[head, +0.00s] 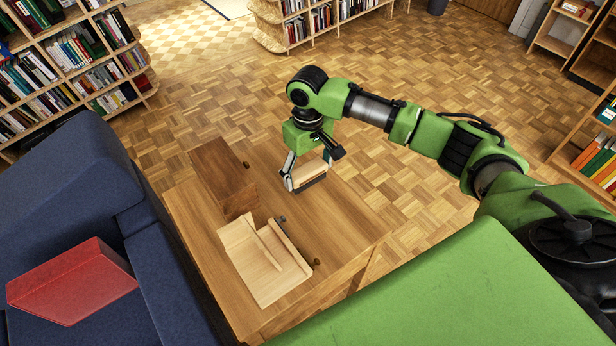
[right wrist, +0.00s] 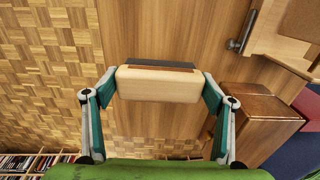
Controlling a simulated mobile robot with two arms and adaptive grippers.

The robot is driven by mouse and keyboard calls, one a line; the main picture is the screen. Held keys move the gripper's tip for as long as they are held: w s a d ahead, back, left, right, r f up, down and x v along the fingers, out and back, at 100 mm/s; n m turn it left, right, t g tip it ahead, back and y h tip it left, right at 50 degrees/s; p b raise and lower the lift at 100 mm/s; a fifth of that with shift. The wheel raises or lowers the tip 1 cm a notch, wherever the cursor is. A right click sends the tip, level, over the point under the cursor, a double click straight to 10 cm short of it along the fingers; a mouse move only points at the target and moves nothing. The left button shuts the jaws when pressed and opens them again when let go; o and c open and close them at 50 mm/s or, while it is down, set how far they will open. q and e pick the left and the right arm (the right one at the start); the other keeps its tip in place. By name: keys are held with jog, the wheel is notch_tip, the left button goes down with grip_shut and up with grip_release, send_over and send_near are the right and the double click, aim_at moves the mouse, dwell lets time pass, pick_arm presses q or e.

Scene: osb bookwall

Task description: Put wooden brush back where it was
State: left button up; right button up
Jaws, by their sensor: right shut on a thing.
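The wooden brush (head: 309,178) has a pale wooden block and a dark side. My right gripper (head: 309,172) is shut on it, one finger at each end, over the far right part of the wooden table (head: 345,215). In the right wrist view, the brush (right wrist: 158,86) lies crosswise between the fingers (right wrist: 160,82). I cannot tell whether its underside touches the table. My left gripper is not in view.
A dark brown wooden box (head: 222,180) stands left of the brush. A pale wooden tray-like piece (head: 262,268) lies nearer on the table. A blue sofa (head: 75,190) with a red block-shaped thing (head: 72,280) borders the left.

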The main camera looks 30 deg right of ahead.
aim_at(308, 179)
jog(key=shift+w+d+f, duration=0.15)
jog(key=shift+w+f, duration=0.2)
jog(key=shift+f, duration=0.1)
notch_tip(308, 179, down, 3)
jog(key=shift+s+r, duration=0.1)
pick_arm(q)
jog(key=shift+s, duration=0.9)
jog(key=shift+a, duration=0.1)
pick_arm(e)
jog(key=o, duration=1.2)
jog(key=shift+f, duration=0.2)
jog(key=shift+c, duration=0.2)
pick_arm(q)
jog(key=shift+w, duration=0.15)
